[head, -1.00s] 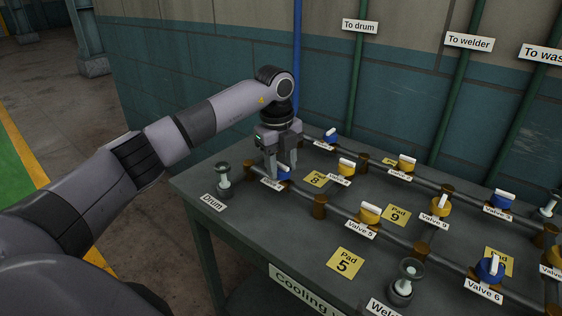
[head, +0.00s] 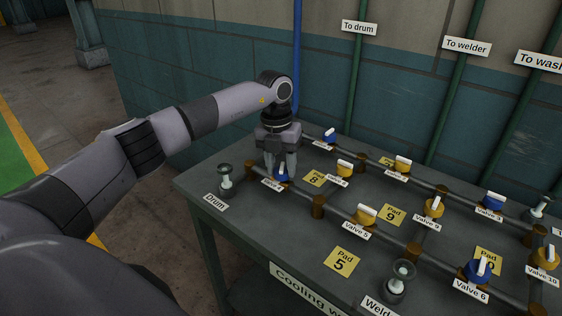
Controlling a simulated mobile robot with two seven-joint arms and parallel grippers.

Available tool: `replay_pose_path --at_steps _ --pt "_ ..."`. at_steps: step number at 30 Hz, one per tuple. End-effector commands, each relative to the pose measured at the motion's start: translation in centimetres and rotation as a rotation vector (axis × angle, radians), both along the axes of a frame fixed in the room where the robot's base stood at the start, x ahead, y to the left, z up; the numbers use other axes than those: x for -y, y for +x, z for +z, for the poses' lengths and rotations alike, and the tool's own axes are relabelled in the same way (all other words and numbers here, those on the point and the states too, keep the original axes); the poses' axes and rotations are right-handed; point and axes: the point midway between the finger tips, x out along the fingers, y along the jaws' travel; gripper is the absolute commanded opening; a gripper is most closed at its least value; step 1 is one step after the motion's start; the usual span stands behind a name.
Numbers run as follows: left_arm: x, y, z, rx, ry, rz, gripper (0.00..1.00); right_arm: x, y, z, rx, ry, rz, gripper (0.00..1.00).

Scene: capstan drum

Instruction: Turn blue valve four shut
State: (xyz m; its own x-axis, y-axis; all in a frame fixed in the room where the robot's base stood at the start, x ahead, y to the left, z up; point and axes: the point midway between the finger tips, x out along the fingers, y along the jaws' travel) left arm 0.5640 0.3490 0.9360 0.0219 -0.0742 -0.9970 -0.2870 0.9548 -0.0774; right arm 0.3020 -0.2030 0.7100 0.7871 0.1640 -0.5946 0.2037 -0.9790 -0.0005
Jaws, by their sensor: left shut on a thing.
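A blue valve (head: 282,178) with a white handle sits at the left end of the front pipe run. Its small label (head: 272,185) is partly hidden and hard to read. My left gripper (head: 281,170) points straight down over this valve, one finger on each side of the white handle, and is shut on it. The handle shows between the fingers and looks in line with the view, across the pipe. My right gripper is not in view.
Yellow valve 5 (head: 365,214) and blue valve 6 (head: 477,271) follow along the front pipe. Glass-topped gauges stand at the drum label (head: 226,180) and the front edge (head: 398,280). Another blue valve (head: 330,136) is behind. Yellow pads mark the grey table (head: 290,228).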

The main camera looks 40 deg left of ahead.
Motion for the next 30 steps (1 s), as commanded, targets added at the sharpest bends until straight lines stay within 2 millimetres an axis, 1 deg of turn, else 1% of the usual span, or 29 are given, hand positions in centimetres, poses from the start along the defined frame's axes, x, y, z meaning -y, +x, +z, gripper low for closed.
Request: replay_pose_path --at_steps 6,15,21,30 --pt "0.00 0.07 0.14 0.001 0.000 -0.201 0.13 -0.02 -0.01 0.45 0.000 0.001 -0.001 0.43" --pt "0.05 0.12 0.07 0.000 -0.001 -0.427 0.13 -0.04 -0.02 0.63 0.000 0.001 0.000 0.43" --pt "0.07 0.15 0.07 0.000 0.000 -0.523 0.13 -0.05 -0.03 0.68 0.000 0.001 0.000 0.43" --pt "0.07 0.16 0.07 0.001 -0.001 -0.581 0.13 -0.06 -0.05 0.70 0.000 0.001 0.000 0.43"
